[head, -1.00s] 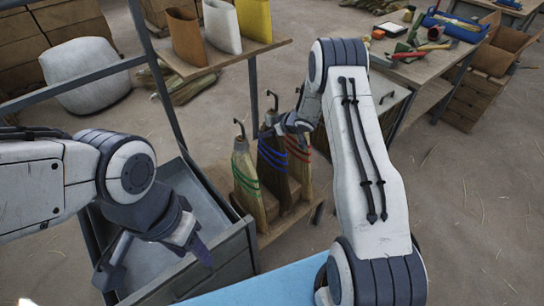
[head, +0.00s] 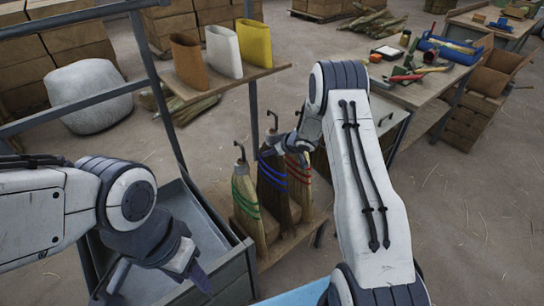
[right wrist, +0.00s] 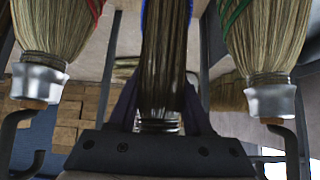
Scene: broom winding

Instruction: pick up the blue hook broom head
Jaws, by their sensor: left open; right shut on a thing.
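The blue hook broom head (head: 271,185), dark bristles with blue bands and a hook on top, stands upright in the rack between two others. My right gripper (head: 272,146) is at its neck, below the hook. In the right wrist view the blue broom head (right wrist: 165,65) appears upside down between the fingers, which are shut on it; the fingers are partly hidden behind its bristles. My left gripper (head: 157,278) is open and empty over the grey bin at lower left.
The green-banded broom head (head: 246,205) and red-banded broom head (head: 299,180) stand close on either side. A wooden shelf (head: 235,80) with three holders is behind. A cluttered workbench (head: 420,88) stands at upper right. Floor at right is clear.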

